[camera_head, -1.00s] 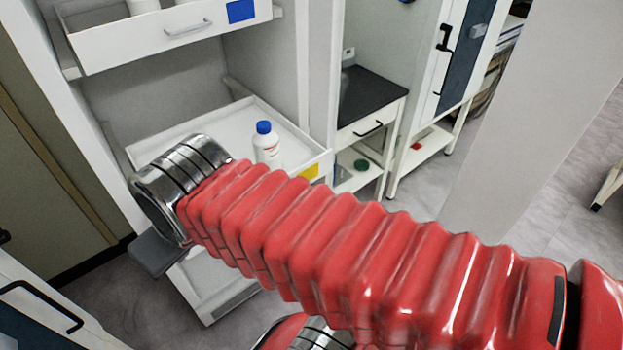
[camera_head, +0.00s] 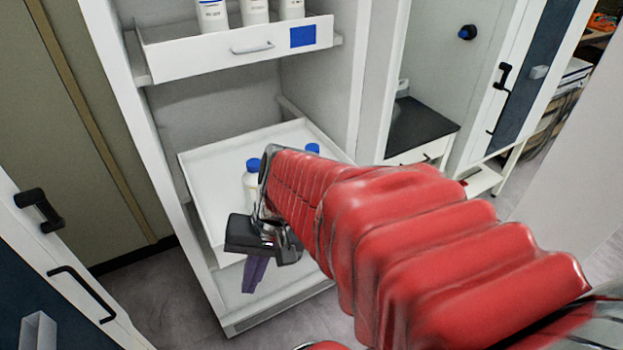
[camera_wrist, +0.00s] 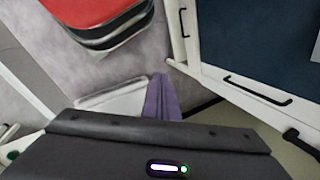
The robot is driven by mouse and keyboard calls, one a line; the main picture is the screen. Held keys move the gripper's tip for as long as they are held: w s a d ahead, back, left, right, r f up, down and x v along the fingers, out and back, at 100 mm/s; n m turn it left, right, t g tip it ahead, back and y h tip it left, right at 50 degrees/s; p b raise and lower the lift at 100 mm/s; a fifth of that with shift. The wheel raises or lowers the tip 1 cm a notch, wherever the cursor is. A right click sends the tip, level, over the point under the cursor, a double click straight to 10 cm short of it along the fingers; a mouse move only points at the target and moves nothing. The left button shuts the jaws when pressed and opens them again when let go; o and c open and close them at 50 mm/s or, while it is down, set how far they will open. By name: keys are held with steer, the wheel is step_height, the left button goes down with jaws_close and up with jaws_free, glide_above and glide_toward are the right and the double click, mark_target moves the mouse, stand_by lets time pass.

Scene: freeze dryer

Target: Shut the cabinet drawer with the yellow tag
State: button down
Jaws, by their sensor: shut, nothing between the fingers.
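The lower cabinet drawer (camera_head: 215,185) is a white tray pulled out of the white cabinet in the head view. A white bottle with a blue cap (camera_head: 253,164) stands in it, and a second blue cap (camera_head: 312,148) shows farther right. The drawer's front and its yellow tag are hidden behind my red arm. My gripper (camera_head: 254,274) points down at the drawer's front side, its purple fingers shut and empty. In the wrist view the fingers (camera_wrist: 162,98) also show together. I cannot tell whether the gripper touches the drawer.
An upper drawer (camera_head: 210,55) with a blue tag (camera_head: 303,37) stands out above, holding white bottles. A door with black handles (camera_head: 75,290) is at the lower left. A dark-topped side unit (camera_head: 420,125) stands right of the cabinet. Grey floor shows in front.

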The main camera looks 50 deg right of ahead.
steer(key=w+d+f+m+t+y, duration=0.1)
steer(key=d+f+m+t+y, duration=0.15)
steer(key=d+m+t, duration=0.5)
steer(key=d+f+m+t+y, duration=0.2)
steer(key=d+f+m+t, duration=0.15)
steer(key=d+m, duration=0.7)
steer(key=s+d+f+m+t+h, duration=0.2)
steer(key=s+d+m+h, duration=0.4)
steer(key=d+m, duration=0.1)
steer(key=s+d+f+m+t+h, duration=0.2)
steer(key=s+d+f+m+h, duration=0.1)
steer(key=s+d+m+h, duration=0.3)
steer(key=d+h, duration=0.1)
steer(key=d, duration=0.1)
steer(key=shift+d+f+m+t, duration=0.3)
steer(key=shift+d+f+m, duration=0.05)
steer(key=shift+d+m, duration=0.05)
steer(key=shift+w, duration=0.1)
steer(key=x, duration=1.3)
steer(key=shift+w+d, duration=0.15)
steer(key=shift+w, duration=0.2)
steer(key=shift+w, duration=0.1)
